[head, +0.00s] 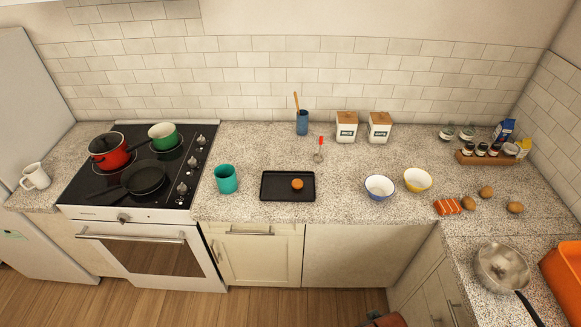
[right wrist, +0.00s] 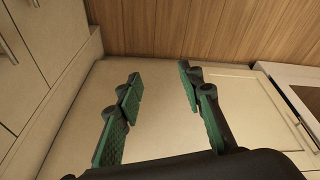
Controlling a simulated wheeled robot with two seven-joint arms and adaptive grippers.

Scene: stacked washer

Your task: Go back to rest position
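My right gripper (right wrist: 160,76) shows in the right wrist view. Its two green-padded fingers are spread apart with nothing between them. Behind them are a plain cream cabinet front (right wrist: 165,120) and the wood floor (right wrist: 180,25). My left gripper is in neither view. In the head view no arm reaches over the counter (head: 340,215); only a small dark and reddish-brown piece shows at the bottom edge, too cut off to tell what it is.
On the counter are a black tray (head: 270,192) with a round orange-brown item, a teal cup (head: 226,180), two bowls, canisters and a metal pan (head: 502,268). The stove (head: 135,170) at left holds pots. Floor before the cabinets looks clear.

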